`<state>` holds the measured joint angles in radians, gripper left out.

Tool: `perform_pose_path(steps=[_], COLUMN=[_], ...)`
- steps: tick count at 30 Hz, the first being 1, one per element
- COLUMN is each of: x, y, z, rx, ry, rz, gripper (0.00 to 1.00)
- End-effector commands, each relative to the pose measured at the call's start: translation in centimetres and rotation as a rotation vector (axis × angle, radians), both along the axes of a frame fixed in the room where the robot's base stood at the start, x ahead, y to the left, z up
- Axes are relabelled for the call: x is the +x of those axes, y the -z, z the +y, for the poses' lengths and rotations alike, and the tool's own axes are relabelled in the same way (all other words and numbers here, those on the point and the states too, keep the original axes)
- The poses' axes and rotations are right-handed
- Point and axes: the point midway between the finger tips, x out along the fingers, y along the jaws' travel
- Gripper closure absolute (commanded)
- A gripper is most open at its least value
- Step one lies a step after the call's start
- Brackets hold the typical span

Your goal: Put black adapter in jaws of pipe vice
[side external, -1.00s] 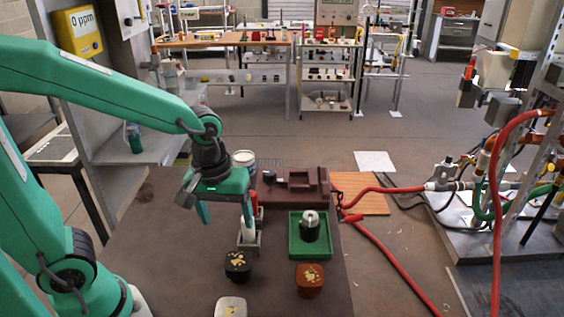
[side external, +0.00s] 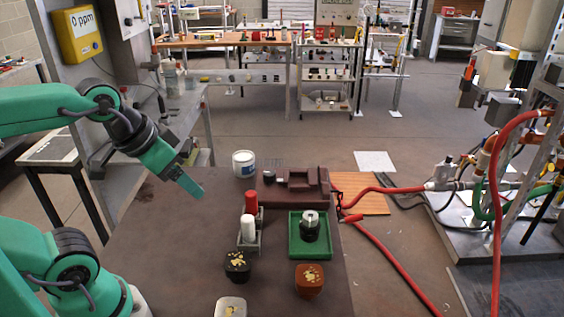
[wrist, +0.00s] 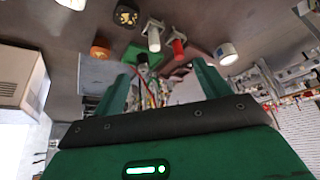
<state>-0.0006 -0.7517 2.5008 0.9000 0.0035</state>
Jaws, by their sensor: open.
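The black adapter (side external: 310,229), with a silver top, stands upright in the green tray (side external: 294,252) in the side view. The brown pipe vice (side external: 318,196) sits just behind the tray, and no object shows in its jaws. My gripper (side external: 194,188) is to the left of both, in the air above the table, tilted down to the right. In the wrist view my gripper (wrist: 161,82) is open and empty, its two green fingers spread. The green tray (wrist: 134,51) shows small beyond them, with the adapter partly in view.
White (side external: 248,228) and red (side external: 251,203) cylinders stand in holders left of the tray. A white can (side external: 243,164) is at the back. Black (side external: 237,266) and reddish-brown (side external: 309,280) containers are in front. A red hose (side external: 385,250) runs beside the table's right edge.

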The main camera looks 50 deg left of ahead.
Motion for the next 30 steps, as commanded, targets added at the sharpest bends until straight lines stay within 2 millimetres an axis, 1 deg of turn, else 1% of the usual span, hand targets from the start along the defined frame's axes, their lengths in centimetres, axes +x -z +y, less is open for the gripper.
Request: perform_pose_path(steps=[11, 17, 23, 30], x=[0.1, 0.5, 1.8, 3.7], y=[0.0, 0.5, 2.1, 5.0], z=[0.0, -0.3, -1.1, -2.7], rx=[-0.003, -0.024, -0.077, -0.147], ry=[-0.003, -0.032, -0.119, -0.279], rz=[0.002, 0.027, 0.094, 0.207], gripper=[0.24, 0.24, 0.24, 0.24])
